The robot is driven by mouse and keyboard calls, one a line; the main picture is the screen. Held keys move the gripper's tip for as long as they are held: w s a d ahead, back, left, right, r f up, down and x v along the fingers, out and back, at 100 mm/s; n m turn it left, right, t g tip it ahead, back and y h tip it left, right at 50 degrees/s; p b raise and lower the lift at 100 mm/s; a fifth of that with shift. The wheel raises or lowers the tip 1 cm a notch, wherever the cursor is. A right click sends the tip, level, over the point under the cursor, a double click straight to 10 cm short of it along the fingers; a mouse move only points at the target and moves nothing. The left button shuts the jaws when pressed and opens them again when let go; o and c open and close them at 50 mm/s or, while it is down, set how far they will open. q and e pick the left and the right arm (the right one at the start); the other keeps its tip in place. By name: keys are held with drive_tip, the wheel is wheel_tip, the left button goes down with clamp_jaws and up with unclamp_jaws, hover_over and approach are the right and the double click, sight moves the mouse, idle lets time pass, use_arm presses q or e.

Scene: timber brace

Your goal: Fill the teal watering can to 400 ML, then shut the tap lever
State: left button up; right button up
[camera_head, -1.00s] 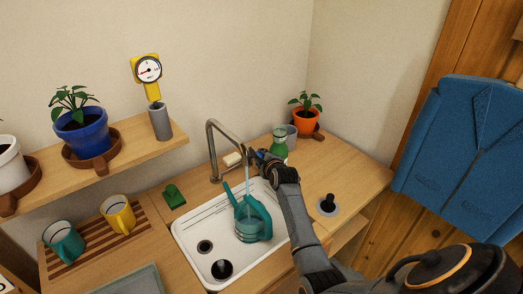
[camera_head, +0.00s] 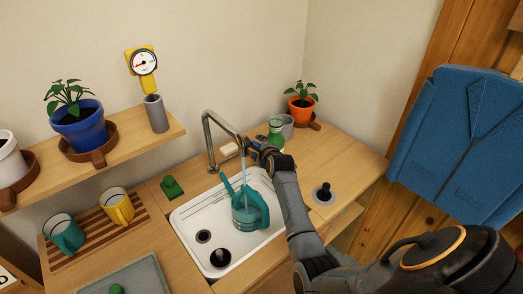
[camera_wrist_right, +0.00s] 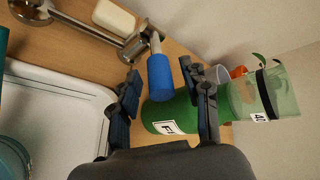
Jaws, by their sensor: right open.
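The teal watering can (camera_head: 250,210) stands in the white sink (camera_head: 186,240) under the metal tap (camera_head: 225,127). A thin pale stream of water runs from the spout into the can. I cannot read a fill level or mark on it. The blue tap lever (camera_wrist_right: 160,77) shows in the right wrist view, on a short metal stem beside the tap body. My right gripper (camera_head: 257,149) is beside the tap; in the wrist view its open fingers (camera_wrist_right: 165,100) are on either side of the lever's end, with gaps visible. My left gripper is out of view.
A green bottle (camera_head: 275,134) with a white label stands just behind the right gripper, close to its fingers. A grey cup (camera_head: 287,127) and an orange plant pot (camera_head: 302,110) are beyond. Soap (camera_wrist_right: 114,18) lies by the tap. Mugs (camera_head: 117,206) are at the left.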

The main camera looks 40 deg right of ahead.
drive_tip(key=v, duration=1.1)
drive_tip(key=shift+s, duration=0.35)
drive_tip(key=shift+r, duration=0.1)
